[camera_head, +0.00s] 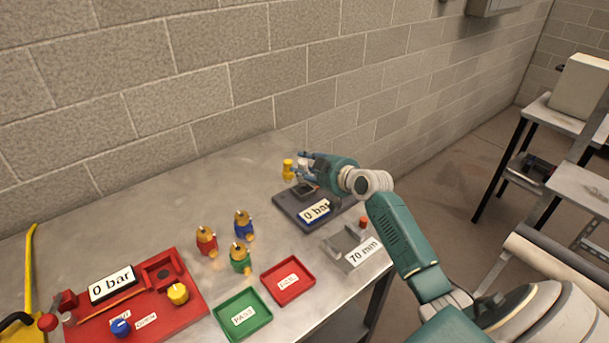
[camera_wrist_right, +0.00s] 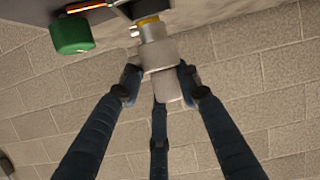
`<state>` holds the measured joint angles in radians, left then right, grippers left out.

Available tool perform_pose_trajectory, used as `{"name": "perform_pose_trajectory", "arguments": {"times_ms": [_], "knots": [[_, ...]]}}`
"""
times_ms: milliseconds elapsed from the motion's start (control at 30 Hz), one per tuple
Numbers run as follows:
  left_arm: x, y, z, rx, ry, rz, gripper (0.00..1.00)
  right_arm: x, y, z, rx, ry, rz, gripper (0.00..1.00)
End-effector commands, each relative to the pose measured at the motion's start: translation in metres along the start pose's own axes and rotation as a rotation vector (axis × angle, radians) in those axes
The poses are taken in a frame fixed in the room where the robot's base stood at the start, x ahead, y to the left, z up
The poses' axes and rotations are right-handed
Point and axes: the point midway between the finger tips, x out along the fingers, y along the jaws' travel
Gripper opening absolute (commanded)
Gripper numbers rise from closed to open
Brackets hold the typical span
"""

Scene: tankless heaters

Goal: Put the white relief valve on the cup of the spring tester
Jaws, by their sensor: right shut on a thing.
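My right gripper (camera_head: 306,166) is at the back of the table, over the far edge of the dark grey tester (camera_head: 292,210) with a "0 bar" display. In the right wrist view its fingers (camera_wrist_right: 160,82) are shut around a whitish cylinder, the white relief valve (camera_wrist_right: 158,55). The valve's yellow ring end points toward a black part (camera_wrist_right: 130,8); I cannot tell whether they touch. In the head view the fingers mostly hide the valve, and a yellow piece (camera_head: 288,171) shows just left of them. The tester's cup is hidden. My left gripper is not in view.
Red (camera_head: 206,240), blue (camera_head: 242,224) and green (camera_head: 240,260) valves stand mid-table. Green (camera_head: 261,326) and red (camera_head: 290,295) trays lie in front. A red test bench (camera_head: 188,310) is at left, and a grey "70 mm" gauge (camera_head: 331,252) is at right. The wall is close behind.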

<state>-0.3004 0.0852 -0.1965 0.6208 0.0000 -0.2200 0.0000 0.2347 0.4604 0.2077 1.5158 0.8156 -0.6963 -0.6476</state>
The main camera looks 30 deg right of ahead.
Motion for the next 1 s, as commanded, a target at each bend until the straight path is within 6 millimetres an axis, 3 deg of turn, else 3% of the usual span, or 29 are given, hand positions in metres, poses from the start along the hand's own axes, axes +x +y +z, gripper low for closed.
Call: {"name": "perform_pose_trajectory", "arguments": {"times_ms": [200,633,667,700,1000], "knots": [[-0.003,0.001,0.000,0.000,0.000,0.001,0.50,0.012,-0.007,0.030,0.005,-0.002,-0.001,0.00],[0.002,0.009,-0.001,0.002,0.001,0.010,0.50,0.015,-0.009,0.038,0.001,0.000,0.000,0.00],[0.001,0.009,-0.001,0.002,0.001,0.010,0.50,0.015,-0.009,0.038,0.001,-0.002,-0.001,0.37],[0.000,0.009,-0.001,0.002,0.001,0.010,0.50,0.015,-0.009,0.038,0.001,-0.002,-0.001,0.41],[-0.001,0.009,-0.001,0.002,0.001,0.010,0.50,0.014,-0.009,0.037,0.002,-0.003,-0.001,0.41]]}}
